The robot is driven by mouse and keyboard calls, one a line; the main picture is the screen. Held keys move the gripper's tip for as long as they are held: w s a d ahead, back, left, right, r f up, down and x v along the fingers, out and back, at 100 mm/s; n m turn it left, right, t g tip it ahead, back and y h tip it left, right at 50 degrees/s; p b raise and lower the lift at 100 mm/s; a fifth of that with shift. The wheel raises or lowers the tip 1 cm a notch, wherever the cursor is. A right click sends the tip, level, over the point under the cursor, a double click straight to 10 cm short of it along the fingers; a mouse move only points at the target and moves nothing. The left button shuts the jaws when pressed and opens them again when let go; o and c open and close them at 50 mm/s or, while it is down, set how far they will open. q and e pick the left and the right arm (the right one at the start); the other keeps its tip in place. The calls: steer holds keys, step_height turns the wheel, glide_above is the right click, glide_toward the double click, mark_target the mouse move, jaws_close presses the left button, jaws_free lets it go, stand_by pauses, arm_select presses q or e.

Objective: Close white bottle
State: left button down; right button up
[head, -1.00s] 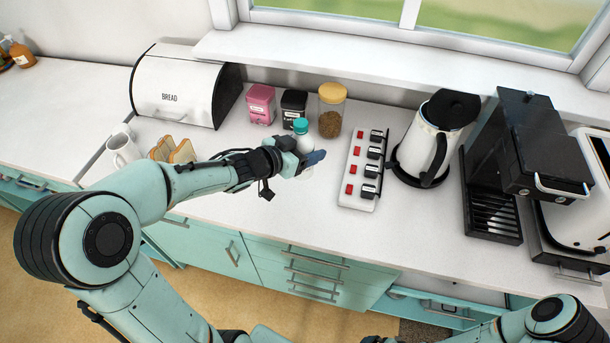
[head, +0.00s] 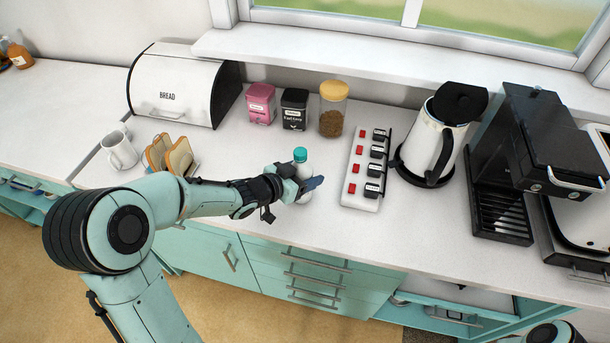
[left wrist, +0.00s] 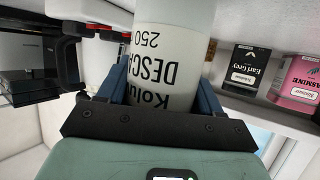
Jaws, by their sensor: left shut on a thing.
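The white bottle (head: 304,171) with a teal cap (head: 300,154) stands upright on the counter, left of the power strip. The cap appears to sit on its top. My left gripper (head: 307,188) is shut on the bottle's body. In the left wrist view the bottle (left wrist: 172,65), with dark printed lettering, is between the two blue fingers of the left gripper (left wrist: 163,95). The bottle's top is out of that view. My right gripper is not in view; only a bit of the right arm shows at the lower right of the head view.
The power strip (head: 352,190) lies right of the bottle, with the kettle (head: 432,125) and coffee machine (head: 500,200) beyond. Behind stand a pink tin (head: 261,104), a black tin (head: 294,110) and a yellow-lidded jar (head: 332,110). Toast (head: 178,158) in a rack is at left.

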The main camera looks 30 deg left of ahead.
arm_select(q)
steer(key=shift+w, duration=0.1)
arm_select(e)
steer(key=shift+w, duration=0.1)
arm_select(q)
steer(key=shift+f, duration=0.1)
steer(key=c, duration=0.6)
jaws_free()
steer(key=shift+f, duration=0.1)
steer(key=o, duration=0.4)
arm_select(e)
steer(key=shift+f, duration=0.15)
arm_select(q)
steer(key=shift+r, duration=0.25)
steer(key=shift+s+a+r, duration=0.15)
steer(key=shift+s+r, duration=0.05)
steer(key=shift+s, duration=0.1)
steer(key=p+v, duration=0.2)
steer(key=v, duration=0.9)
steer(key=shift+s, duration=0.2)
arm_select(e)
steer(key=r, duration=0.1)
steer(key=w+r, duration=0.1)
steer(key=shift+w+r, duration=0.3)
